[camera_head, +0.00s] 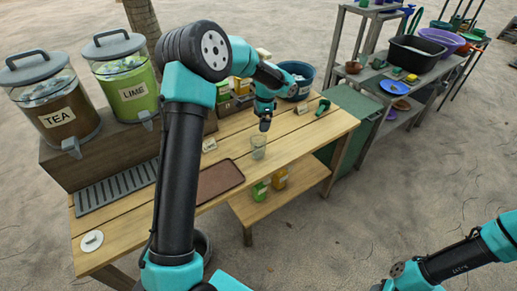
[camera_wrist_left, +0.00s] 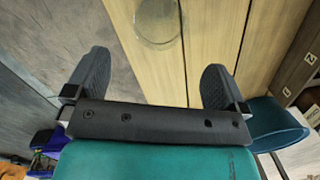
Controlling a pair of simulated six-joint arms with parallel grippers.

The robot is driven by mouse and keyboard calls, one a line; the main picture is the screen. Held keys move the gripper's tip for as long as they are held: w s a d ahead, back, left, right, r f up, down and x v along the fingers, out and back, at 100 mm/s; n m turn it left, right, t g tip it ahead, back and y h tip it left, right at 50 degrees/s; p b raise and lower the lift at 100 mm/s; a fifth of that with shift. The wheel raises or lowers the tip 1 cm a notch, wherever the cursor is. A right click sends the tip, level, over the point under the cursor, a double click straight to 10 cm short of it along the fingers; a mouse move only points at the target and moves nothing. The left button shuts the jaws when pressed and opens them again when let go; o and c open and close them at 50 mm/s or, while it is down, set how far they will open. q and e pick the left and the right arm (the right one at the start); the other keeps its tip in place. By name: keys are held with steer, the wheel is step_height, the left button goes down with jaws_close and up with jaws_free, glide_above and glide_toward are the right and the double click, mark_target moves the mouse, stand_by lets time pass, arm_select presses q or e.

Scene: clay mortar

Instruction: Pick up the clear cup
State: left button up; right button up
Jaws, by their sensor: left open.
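The clear cup (camera_head: 258,147) stands upright on the wooden table (camera_head: 318,124), near its front edge. My left gripper (camera_head: 264,127) is just above and behind the cup in the head view, pointing down. In the left wrist view the round rim of the cup (camera_wrist_left: 158,20) shows at the top, beyond the fingertips. There my left gripper (camera_wrist_left: 155,60) is open, with its two dark fingers wide apart and nothing between them. The cup appears roughly centred between the fingers but farther out. My right arm shows at the lower right of the head view; its gripper is not visible.
Tea (camera_head: 57,112) and lime (camera_head: 127,80) dispensers stand at the left. A brown tray (camera_head: 220,179) lies left of the cup. A blue bucket (camera_head: 297,78) stands behind. Green (camera_head: 260,190) and yellow (camera_head: 280,178) containers sit on the lower shelf.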

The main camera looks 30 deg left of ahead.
mark_target(259, 134)
arm_select(q)
step_height(259, 134, down, 8)
steer(key=shift+s+a+r, duration=0.15)
steer(key=shift+s+a, duration=0.15)
steer(key=shift+s, duration=0.05)
steer(key=f, duration=0.5)
steer(key=shift+s+a+f, duration=0.1)
steer(key=shift+a, duration=0.1)
steer(key=shift+c, duration=0.5)
steer(key=c, duration=0.9)
steer(key=shift+o, duration=0.2)
